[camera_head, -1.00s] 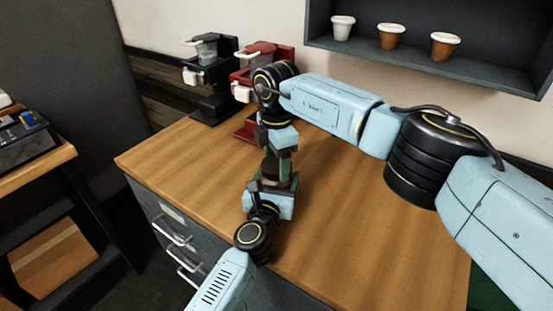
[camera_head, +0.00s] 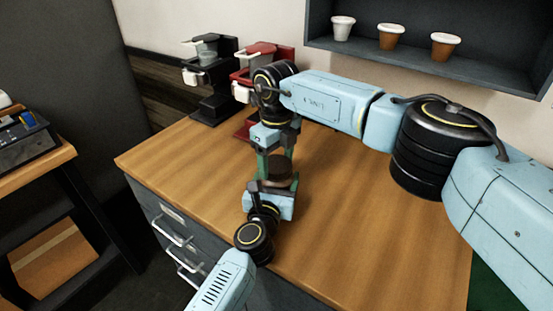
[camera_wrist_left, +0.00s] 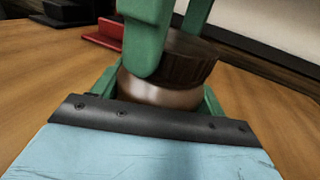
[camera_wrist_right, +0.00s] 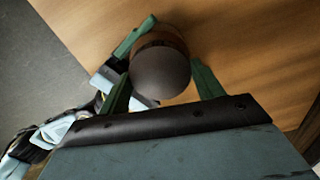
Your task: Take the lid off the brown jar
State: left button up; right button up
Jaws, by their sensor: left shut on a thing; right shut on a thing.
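The brown jar (camera_wrist_left: 158,93) stands on the wooden counter, glossy in the left wrist view. Its dark ribbed lid (camera_wrist_left: 188,62) sits on top; the lid also shows in the head view (camera_head: 280,167) and from above in the right wrist view (camera_wrist_right: 160,72). My left gripper (camera_head: 275,186) is shut on the jar's body from the near side, one green finger on each side. My right gripper (camera_head: 277,160) points down from above and is shut on the lid. I cannot see a clear gap between lid and jar.
A black brewer (camera_head: 212,85) and a red brewer (camera_head: 262,60) stand at the counter's back left. Cups (camera_head: 390,37) stand on a wall shelf (camera_head: 430,68). The counter (camera_head: 350,240) is clear at right, below my right arm.

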pick_arm(q)
jog(key=shift+f, duration=0.1)
pick_arm(e)
jog(key=n, duration=0.9)
jog(key=shift+n, duration=0.3)
jog(key=n, duration=0.3)
jog(key=shift+n, duration=0.4)
jog(key=n, duration=0.4)
jog(key=shift+n, duration=0.3)
jog(key=shift+r, duration=0.25)
jog(key=shift+r, duration=0.9)
jog(key=shift+r, duration=0.15)
